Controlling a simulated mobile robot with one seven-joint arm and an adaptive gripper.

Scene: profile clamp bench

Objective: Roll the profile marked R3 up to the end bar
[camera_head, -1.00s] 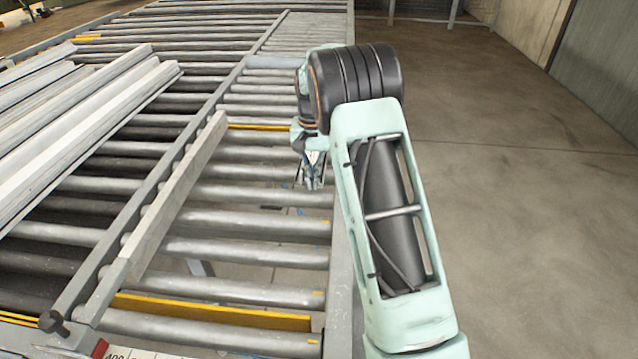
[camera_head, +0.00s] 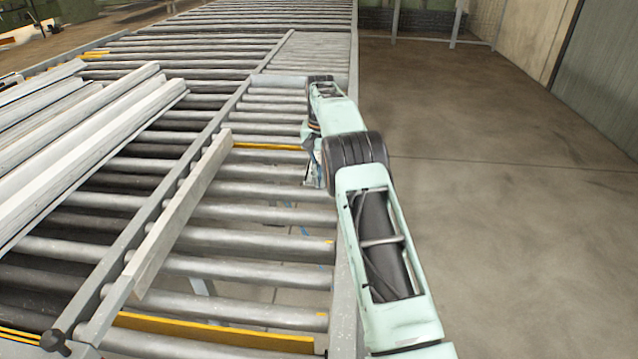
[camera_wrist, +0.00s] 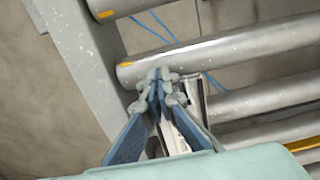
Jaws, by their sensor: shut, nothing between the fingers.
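A long pale grey profile (camera_head: 180,215) lies lengthwise on the rollers, along the left side of the near lane. No R3 mark is legible on it. A grey crossbar (camera_head: 280,81), apparently the end bar, spans the far end of this lane; the profile's far end is well apart from it. My gripper (camera_head: 312,180) is low over the right side of the lane, apart from the profile. In the wrist view its fingertips (camera_wrist: 160,76) are together and empty, close above a roller. A pale strip with small print (camera_wrist: 188,130) shows behind the fingers; I cannot tell what it is.
Several long profiles (camera_head: 75,150) are stacked on the rollers at the left. A side rail (camera_head: 150,210) divides them from the near lane. Yellow strips (camera_head: 215,333) cross between rollers. The frame's right rail (camera_head: 343,290) borders open concrete floor (camera_head: 480,170).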

